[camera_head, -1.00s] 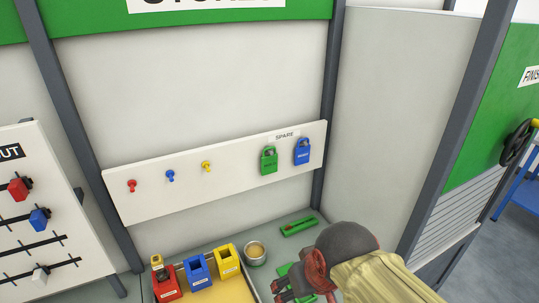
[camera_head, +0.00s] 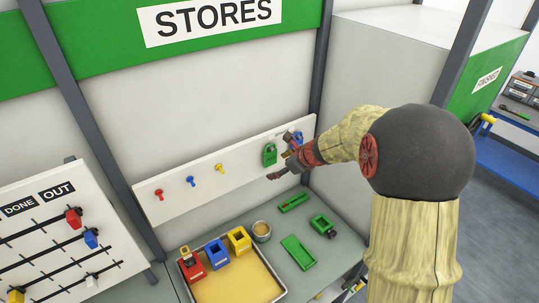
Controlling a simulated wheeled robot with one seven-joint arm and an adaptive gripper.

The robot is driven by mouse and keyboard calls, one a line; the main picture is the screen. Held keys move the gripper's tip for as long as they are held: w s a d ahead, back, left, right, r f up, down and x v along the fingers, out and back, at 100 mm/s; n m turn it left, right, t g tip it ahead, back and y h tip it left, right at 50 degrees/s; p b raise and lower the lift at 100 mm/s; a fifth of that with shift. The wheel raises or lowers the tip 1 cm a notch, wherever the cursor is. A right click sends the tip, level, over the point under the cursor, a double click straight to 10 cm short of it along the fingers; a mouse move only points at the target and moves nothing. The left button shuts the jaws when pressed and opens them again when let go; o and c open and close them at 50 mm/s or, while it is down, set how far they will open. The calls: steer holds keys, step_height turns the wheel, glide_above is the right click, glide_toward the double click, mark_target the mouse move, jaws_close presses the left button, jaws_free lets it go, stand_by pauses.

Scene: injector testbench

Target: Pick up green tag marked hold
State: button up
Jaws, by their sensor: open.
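A green padlock-shaped tag (camera_head: 270,155) hangs on the white peg board at the back wall; its lettering is too small to read. A blue tag (camera_head: 298,136) hangs just right of it, partly hidden by my gripper. My gripper (camera_head: 281,161) is open and empty, in front of the board beside the green tag's lower right. One finger reaches below the green tag, the other is up near the blue tag. I cannot tell whether a finger touches either tag.
Red, blue and yellow pegs (camera_head: 190,181) stick out of the board (camera_head: 240,175) to the left. Below, a tray (camera_head: 262,292) holds red, blue and yellow bins (camera_head: 216,253). A round tin (camera_head: 261,231) and green items (camera_head: 298,252) lie on the bench.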

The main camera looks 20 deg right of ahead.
mark_target(271, 162)
steer(key=w+f+m, duration=0.1)
steer(key=w, duration=0.1)
steer(key=w+f+m, duration=0.1)
steer(key=w, duration=0.1)
steer(key=w+f+m, duration=0.2)
steer(key=w, duration=0.1)
steer(key=shift+d+t+h, duration=0.25)
steer(key=shift+t+h, duration=0.05)
steer(key=shift+s, duration=0.1)
steer(key=shift+c, duration=1.1)
steer(key=c, duration=0.7)
steer(key=shift+c, duration=0.9)
steer(key=shift+r, duration=0.15)
